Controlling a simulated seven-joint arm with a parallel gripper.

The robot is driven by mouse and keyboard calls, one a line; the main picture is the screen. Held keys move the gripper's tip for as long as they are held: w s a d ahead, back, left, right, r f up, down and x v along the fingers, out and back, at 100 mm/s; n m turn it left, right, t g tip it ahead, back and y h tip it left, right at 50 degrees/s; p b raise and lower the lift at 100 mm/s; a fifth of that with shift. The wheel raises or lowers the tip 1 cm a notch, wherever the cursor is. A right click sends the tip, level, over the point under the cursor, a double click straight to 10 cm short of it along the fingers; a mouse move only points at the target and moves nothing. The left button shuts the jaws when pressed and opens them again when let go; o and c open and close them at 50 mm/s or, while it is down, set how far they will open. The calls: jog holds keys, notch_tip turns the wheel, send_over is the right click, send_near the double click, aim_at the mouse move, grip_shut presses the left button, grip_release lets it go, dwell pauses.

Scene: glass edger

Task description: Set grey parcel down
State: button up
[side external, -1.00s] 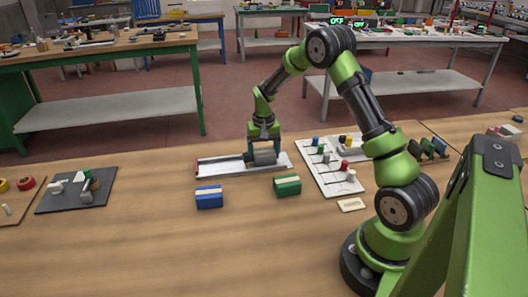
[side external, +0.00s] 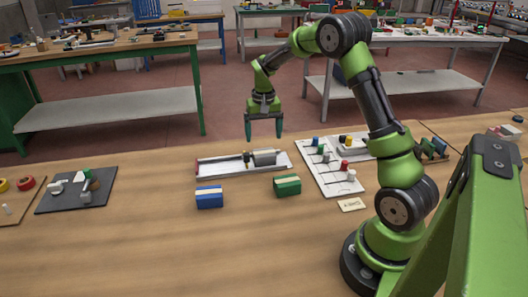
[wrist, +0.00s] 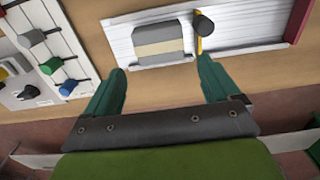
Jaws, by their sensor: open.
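The grey parcel (side external: 264,157) with a pale band lies on the white tray (side external: 222,168), toward its right end in the side view. In the wrist view the grey parcel (wrist: 158,40) sits on the ribbed white tray (wrist: 245,20), beside a yellow strip with a dark round knob (wrist: 203,25). My gripper (side external: 264,136) is raised above and behind the tray in the side view, apart from the parcel. In the wrist view its two green fingers (wrist: 163,77) are spread wide with nothing between them.
A blue parcel (side external: 209,197) and a green parcel (side external: 287,185) lie in front of the tray. A white board with coloured knobs (side external: 334,181) stands to the right. A dark mat with small items (side external: 58,203) lies at the left. The front of the table is clear.

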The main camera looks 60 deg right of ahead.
aim_at(263, 151)
jog(key=s+a+r+n+t, duration=0.2)
jog(key=s+a+r+t, duration=0.35)
jog(key=a+r, duration=0.85)
jog(key=s+a+r+n+t+y, duration=0.1)
jog(key=s+a, duration=0.3)
jog(key=s, duration=0.3)
jog(key=s+a+n+y, duration=0.1)
jog(key=s+a+n, duration=0.1)
jog(key=s+a, duration=0.3)
jog(key=shift+s+r+t, duration=0.35)
jog(key=shift+s, duration=0.65)
